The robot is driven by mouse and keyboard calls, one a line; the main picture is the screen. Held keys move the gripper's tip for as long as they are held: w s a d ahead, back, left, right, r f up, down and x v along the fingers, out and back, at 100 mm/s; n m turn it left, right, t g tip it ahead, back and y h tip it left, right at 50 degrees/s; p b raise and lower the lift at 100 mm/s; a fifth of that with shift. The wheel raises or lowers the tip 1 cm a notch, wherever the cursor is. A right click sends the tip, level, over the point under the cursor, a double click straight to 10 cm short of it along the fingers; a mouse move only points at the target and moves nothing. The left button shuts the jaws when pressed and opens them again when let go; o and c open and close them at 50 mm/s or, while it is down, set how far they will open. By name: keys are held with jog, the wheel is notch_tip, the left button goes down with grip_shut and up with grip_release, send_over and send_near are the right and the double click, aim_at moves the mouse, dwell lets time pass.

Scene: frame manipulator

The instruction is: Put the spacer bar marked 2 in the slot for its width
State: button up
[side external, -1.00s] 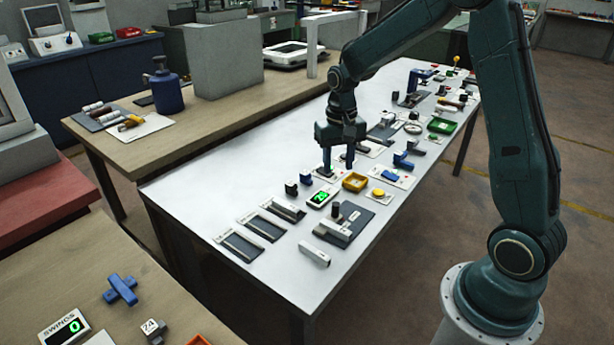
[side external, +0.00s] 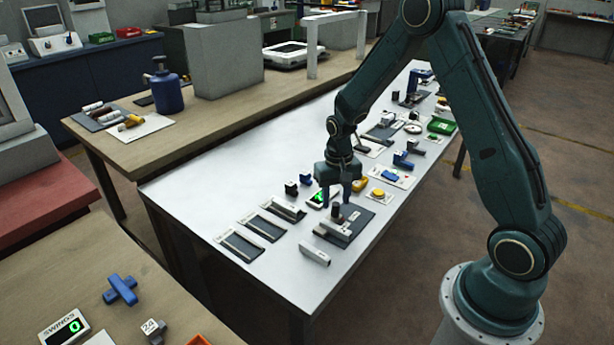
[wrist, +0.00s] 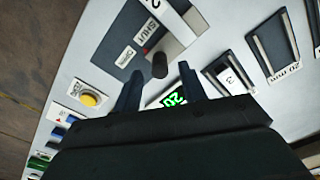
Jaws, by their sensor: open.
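The spacer bar marked 2 (wrist: 165,18) is pale and lies on a dark plate (wrist: 112,42) with SHUT and OPEN labels; the wrist view cuts it off at the top. It also shows in the side view (side external: 333,231). A dark upright knob (wrist: 159,65) stands beside it. My gripper (side external: 336,198) is open and empty, pointing down just above the knob; in the wrist view the knob shows between and beyond the fingertips (wrist: 159,74). Two slots (side external: 240,244) (side external: 263,227) look empty; one is labelled 20 mm (wrist: 283,73). A third slot holds a bar marked 3 (wrist: 229,78).
A green display (wrist: 173,98) seems to read 20. Another pale bar (side external: 314,254) lies near the table's front edge. The table's left side is clear.

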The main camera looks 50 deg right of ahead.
aim_at(333, 212)
jog(key=shift+f, duration=1.5)
grip_shut()
